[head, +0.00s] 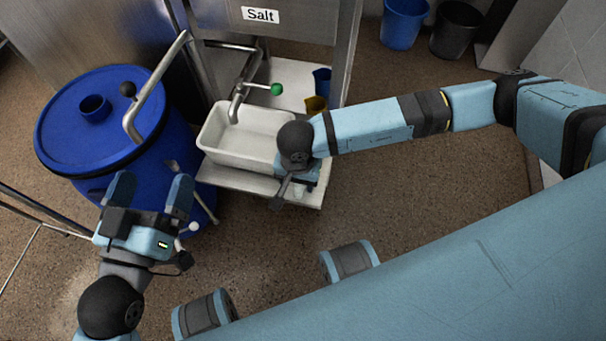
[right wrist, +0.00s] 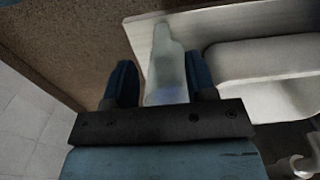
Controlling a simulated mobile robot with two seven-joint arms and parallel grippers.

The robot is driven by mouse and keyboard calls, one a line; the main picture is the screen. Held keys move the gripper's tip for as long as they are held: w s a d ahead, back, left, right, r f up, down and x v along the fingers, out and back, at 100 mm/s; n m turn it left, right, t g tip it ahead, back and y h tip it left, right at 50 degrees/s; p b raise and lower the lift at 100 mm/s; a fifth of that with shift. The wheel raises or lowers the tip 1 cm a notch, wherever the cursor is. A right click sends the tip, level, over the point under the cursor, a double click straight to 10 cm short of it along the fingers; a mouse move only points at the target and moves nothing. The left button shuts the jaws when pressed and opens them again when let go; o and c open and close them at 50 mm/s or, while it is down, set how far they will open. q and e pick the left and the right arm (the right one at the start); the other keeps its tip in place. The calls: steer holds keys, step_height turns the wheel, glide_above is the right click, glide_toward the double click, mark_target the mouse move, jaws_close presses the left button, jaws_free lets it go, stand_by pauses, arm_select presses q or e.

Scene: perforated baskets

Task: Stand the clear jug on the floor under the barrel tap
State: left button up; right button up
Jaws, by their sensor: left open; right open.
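The clear jug (right wrist: 166,62) shows in the right wrist view between the two fingers of my right gripper (right wrist: 162,78), over the edge of a white shelf. The fingers are apart, one on each side; I cannot tell whether they touch it. In the head view my right gripper (head: 297,190) is at the shelf's front right corner and mostly hides the jug. The blue barrel (head: 110,150) stands at the left with its lid on. My left gripper (head: 150,192) is open and empty in front of it. A small pale knob (head: 194,227) shows beside that gripper; I cannot tell whether it belongs to the barrel tap.
A white basin (head: 240,140) sits on the shelf (head: 228,177) under a green-handled tap (head: 276,89). A bent metal pipe (head: 160,82) crosses the barrel lid. Blue (head: 403,22) and black (head: 457,28) buckets stand at the back. The brown floor (head: 440,190) at right is clear.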

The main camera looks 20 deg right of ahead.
mark_target(297, 187)
steer(key=f+b, duration=0.2)
steer(key=f, duration=0.3)
steer(key=shift+a, duration=0.2)
arm_select(q)
step_height(297, 187, down, 3)
steer(key=shift+d+f+g, duration=0.15)
steer(key=shift+f+g, duration=0.05)
steer(key=shift+g, duration=0.5)
arm_select(e)
jaws_close()
steer(key=shift+r, duration=0.1)
